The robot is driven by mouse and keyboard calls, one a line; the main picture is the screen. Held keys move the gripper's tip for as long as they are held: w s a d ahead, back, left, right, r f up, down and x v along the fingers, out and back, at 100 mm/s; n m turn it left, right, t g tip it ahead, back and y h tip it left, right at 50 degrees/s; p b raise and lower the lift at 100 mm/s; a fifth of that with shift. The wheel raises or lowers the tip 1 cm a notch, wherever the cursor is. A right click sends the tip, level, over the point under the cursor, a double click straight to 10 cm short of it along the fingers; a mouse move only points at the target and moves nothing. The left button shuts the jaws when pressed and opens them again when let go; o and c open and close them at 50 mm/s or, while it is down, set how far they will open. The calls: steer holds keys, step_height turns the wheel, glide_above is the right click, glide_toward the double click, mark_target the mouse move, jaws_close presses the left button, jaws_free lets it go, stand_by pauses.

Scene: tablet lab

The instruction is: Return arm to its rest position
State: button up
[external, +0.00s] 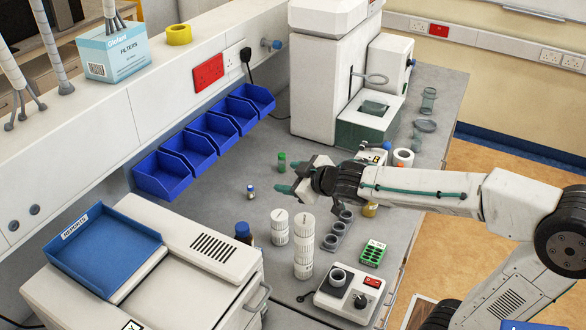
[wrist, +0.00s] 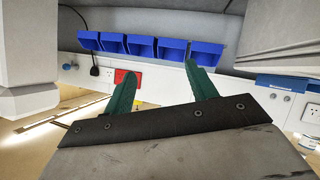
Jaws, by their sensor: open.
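My arm reaches in from the right of the external view, stretched out over the grey bench (external: 215,190). My gripper (external: 288,177) is at its left end, above the middle of the bench. Its two green fingers are apart with nothing seen between them. In the wrist view my gripper (wrist: 158,72) also shows open and empty, with the wall panel and blue bins beyond the fingers.
Below the arm stand two white stacked columns (external: 304,245), a grey cup rack (external: 338,231), a green rack (external: 373,253) and a small hotplate (external: 349,296). A tall white instrument (external: 321,80) stands behind. Blue bins (external: 162,175) line the wall. Glassware (external: 428,100) is at back right.

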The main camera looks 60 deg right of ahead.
steer(key=s+a+f+g+y, duration=0.1)
steer(key=s+a+f+g, duration=0.2)
steer(key=s, duration=0.6)
steer(key=s+a+f+g+y, duration=0.1)
steer(key=s+a+f+g, duration=0.2)
steer(key=s, duration=0.6)
steer(key=s+a+f+m+g+y, duration=0.1)
steer(key=s+a+f+g, duration=0.3)
steer(key=s+a, duration=0.3)
steer(key=shift+s+f+y, duration=0.15)
steer(key=shift+s+y, duration=0.25)
steer(key=shift+s, duration=0.75)
steer(key=shift+a, duration=0.1)
